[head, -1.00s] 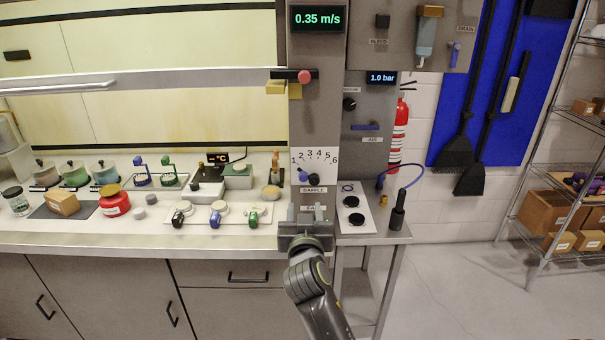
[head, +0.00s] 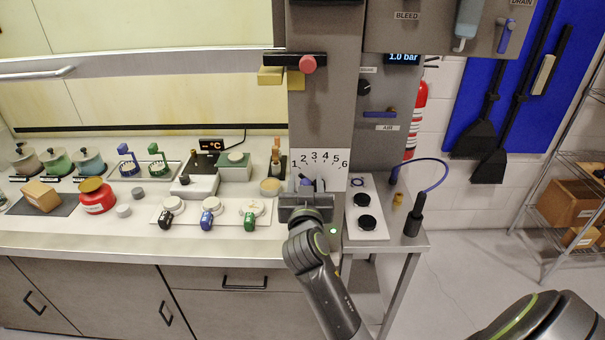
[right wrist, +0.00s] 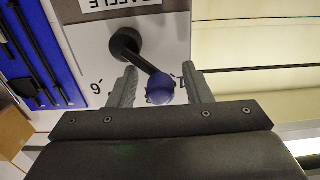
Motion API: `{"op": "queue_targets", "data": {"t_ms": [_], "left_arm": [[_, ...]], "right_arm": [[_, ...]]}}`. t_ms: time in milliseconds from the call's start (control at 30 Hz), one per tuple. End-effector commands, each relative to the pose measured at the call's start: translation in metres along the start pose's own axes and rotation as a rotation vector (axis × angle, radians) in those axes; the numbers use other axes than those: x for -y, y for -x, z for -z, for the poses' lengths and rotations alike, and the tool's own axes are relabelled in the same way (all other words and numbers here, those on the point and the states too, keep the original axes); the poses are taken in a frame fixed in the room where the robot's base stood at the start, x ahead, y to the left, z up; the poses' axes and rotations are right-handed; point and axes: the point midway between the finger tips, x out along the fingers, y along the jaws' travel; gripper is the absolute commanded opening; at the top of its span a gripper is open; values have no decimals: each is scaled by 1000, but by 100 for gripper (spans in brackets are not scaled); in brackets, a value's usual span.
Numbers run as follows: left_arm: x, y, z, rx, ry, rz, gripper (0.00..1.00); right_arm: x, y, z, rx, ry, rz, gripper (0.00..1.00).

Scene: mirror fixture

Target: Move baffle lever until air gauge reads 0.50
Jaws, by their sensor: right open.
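The baffle lever is a dark arm with a round blue knob (right wrist: 160,88); the knob also shows in the head view (head: 306,183). It is in front of the white 1-to-6 scale plate (head: 335,170). My right gripper (right wrist: 160,78) is open, with one finger on each side of the knob and gaps visible. In the head view, the right gripper (head: 306,192) covers the plate's lower edge and label. Only the bottom edge of the upper display (head: 325,1) shows, so its reading is hidden. My left gripper is not in view.
A red knob (head: 307,64) sits higher on the column. A panel to the right has a 1.0 bar display (head: 403,58) and a blue AIR handle (head: 380,114). The counter at left holds jars, a red pot (head: 97,198) and valves. A black cylinder (head: 414,216) stands at right.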

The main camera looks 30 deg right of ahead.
Motion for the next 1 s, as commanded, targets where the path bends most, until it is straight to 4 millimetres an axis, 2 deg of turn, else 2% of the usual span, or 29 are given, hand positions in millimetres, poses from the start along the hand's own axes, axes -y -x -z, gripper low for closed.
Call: {"op": "queue_targets", "data": {"t_ms": [233,567,1000], "left_arm": [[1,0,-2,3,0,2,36],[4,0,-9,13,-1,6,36],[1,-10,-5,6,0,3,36]], "right_arm": [[0,0,0,0,0,-1,45],[0,0,0,1,1,-1,4],[-4,0,0,1,-83,-2,4]]}}
